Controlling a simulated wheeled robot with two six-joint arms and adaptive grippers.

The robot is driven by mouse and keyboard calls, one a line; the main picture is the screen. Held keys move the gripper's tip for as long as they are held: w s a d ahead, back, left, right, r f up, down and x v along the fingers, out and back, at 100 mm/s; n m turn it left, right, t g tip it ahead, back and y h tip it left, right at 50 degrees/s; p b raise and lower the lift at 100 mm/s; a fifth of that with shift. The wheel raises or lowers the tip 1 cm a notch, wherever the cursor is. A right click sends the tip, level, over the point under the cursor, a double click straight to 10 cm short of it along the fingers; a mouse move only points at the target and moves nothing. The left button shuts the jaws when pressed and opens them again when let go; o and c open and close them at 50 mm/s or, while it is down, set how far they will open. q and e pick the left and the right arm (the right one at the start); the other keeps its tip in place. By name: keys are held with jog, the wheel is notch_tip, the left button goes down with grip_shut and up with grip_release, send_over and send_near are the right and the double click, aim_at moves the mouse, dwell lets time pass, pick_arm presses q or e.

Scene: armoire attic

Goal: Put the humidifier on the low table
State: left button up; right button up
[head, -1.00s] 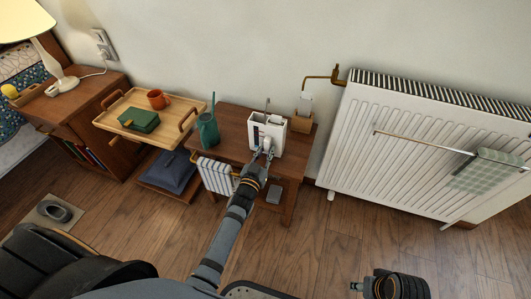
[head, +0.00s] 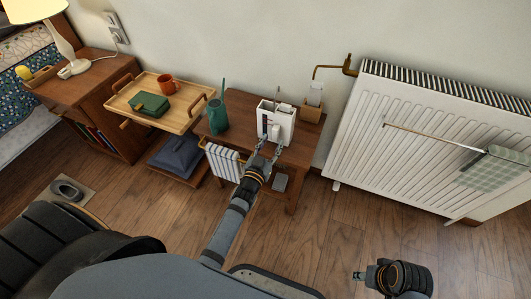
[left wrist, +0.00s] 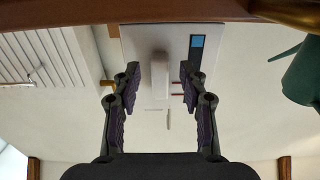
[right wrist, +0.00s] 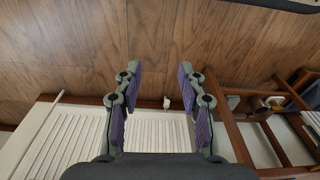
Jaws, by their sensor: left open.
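The humidifier (head: 288,125), a white box with a dark strip and a front handle, stands upright on a low wooden table (head: 246,143). It also shows in the left wrist view (left wrist: 174,50), with a blue window and the handle between my fingers. My left gripper (head: 271,147) is open just in front of the humidifier; it looks clear of the handle, and its fingers show apart in the left wrist view (left wrist: 158,75). My right gripper (head: 357,276) is low over the floor, far from the table. Its fingers are apart and empty in the right wrist view (right wrist: 160,75).
A tray table (head: 184,118) is to the left. A white radiator (head: 420,150) is to the right.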

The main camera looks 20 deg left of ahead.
pick_arm(q)
jog(key=s+p, duration=0.1)
jog(key=s, duration=0.8)
jog(key=shift+s+a+p, duration=0.2)
jog(key=shift+s+p, duration=0.15)
pick_arm(e)
notch_tip(320, 180, down, 6)
jog(key=d, duration=0.1)
jog(key=shift+w+d, duration=0.25)
jog(key=shift+w, duration=0.15)
pick_arm(q)
jog(key=shift+r, duration=0.1)
pick_arm(e)
jog(key=shift+f, duration=0.1)
pick_arm(q)
jog(key=s+a+f+g+y, duration=0.1)
jog(key=s+a+f+g, duration=0.2)
jog(key=s+f+g, duration=0.4)
jog(key=s+a+f+g, duration=0.3)
jog(key=s+f+g, duration=0.15)
jog(key=f, duration=0.35)
jog(key=s+f+g, duration=0.1)
jog(key=s+g, duration=0.4)
jog(key=s, duration=0.1)
jog(key=shift+s+a+f, duration=0.15)
jog(key=shift+s+f, duration=0.1)
jog(key=shift+s, duration=0.05)
